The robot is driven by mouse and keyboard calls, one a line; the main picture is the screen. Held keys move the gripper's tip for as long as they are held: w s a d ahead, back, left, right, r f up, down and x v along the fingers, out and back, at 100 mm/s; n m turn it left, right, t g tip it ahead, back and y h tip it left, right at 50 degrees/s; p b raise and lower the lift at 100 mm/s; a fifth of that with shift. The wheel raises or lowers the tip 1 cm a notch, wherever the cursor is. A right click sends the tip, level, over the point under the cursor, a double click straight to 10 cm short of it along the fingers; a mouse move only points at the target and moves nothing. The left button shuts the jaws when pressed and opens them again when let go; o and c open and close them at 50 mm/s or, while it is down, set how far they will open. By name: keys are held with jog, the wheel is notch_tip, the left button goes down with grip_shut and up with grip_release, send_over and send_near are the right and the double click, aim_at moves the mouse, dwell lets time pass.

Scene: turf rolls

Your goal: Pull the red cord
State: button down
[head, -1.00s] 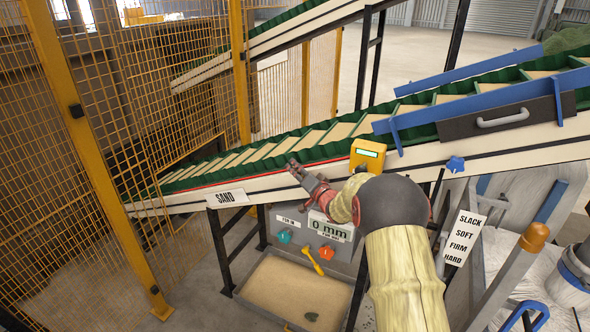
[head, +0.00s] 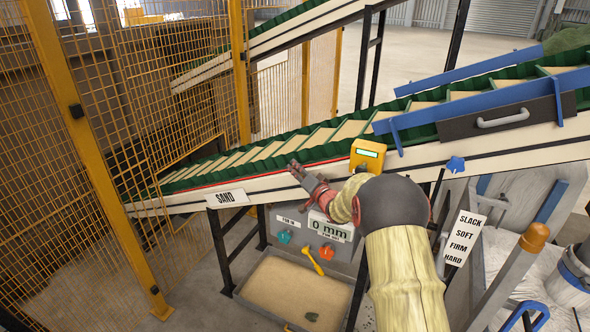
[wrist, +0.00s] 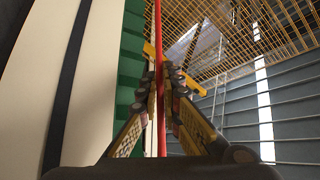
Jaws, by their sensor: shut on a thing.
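The red cord (head: 212,183) runs along the upper edge of the white side of the sloping conveyor in the head view. In the wrist view the red cord (wrist: 158,50) passes straight between my fingers. My gripper (head: 295,168) is at the conveyor's side, in front of the cord. In the wrist view my gripper (wrist: 161,95) has both fingers closed around the cord. The part of the cord behind my fingers and arm is hidden.
The green conveyor belt (head: 300,142) carries sand behind my gripper. A yellow box (head: 368,154) is on the conveyor side, close to my wrist. A sand tray (head: 295,290) and a panel reading 0 mm (head: 327,229) are below. An orange mesh fence (head: 75,110) stands left.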

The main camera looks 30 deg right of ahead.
jog(key=shift+s+a+f, duration=0.15)
jog(key=shift+s+a, duration=0.65)
jog(key=shift+a, duration=0.15)
jog(key=c, duration=2.2)
grip_release()
jog(key=shift+c, duration=0.2)
jog(key=s, duration=1.2)
jog(key=shift+d, duration=0.45)
